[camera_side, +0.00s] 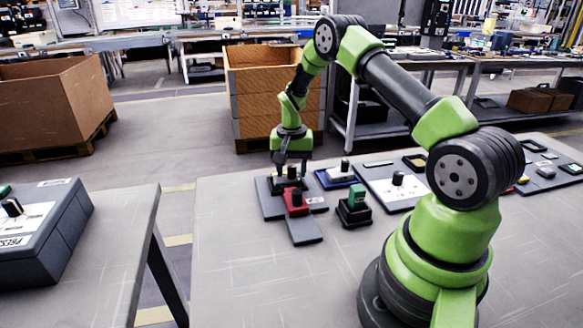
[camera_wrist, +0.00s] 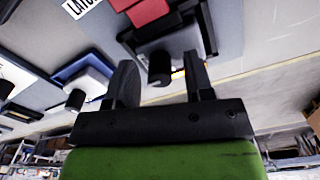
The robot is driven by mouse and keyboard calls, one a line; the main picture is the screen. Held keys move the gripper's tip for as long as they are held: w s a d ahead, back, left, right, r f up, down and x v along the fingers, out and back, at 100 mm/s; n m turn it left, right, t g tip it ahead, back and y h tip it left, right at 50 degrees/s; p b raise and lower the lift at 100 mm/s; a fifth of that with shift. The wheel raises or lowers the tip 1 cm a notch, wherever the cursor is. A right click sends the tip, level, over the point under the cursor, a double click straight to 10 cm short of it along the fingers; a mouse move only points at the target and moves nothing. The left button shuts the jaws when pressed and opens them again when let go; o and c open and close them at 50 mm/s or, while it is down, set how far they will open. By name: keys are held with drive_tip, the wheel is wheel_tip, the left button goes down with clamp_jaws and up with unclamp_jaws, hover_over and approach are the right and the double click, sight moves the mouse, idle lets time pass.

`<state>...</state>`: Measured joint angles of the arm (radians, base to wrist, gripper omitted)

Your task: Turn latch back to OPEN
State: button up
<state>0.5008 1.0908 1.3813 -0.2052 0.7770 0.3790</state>
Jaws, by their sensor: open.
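The latch fixture is a grey panel (camera_side: 306,234) with a dark base and a red block (camera_side: 296,203) carrying a black knob. The red block also shows at the top of the wrist view (camera_wrist: 146,10), by a white label (camera_wrist: 80,5) reading "LATC", cut off by the frame edge. My gripper (camera_side: 291,174) points down over the dark base behind the red block. In the wrist view, the open fingers of my gripper (camera_wrist: 160,62) stand on either side of a black knob (camera_wrist: 160,70). Whether they touch it, and the latch's exact setting, I cannot tell.
A blue-based block with a black knob (camera_side: 345,166) stands close to the right of my gripper. A green-topped black block (camera_side: 356,197) is nearer the front. A grey panel with a knob (camera_side: 397,181) lies further right. The table's front left (camera_side: 245,285) is clear.

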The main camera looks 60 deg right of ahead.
clamp_jaws()
drive_tip(key=shift+n, duration=2.2)
drive_tip(key=n, duration=0.4)
drive_tip(key=shift+n, duration=4.9)
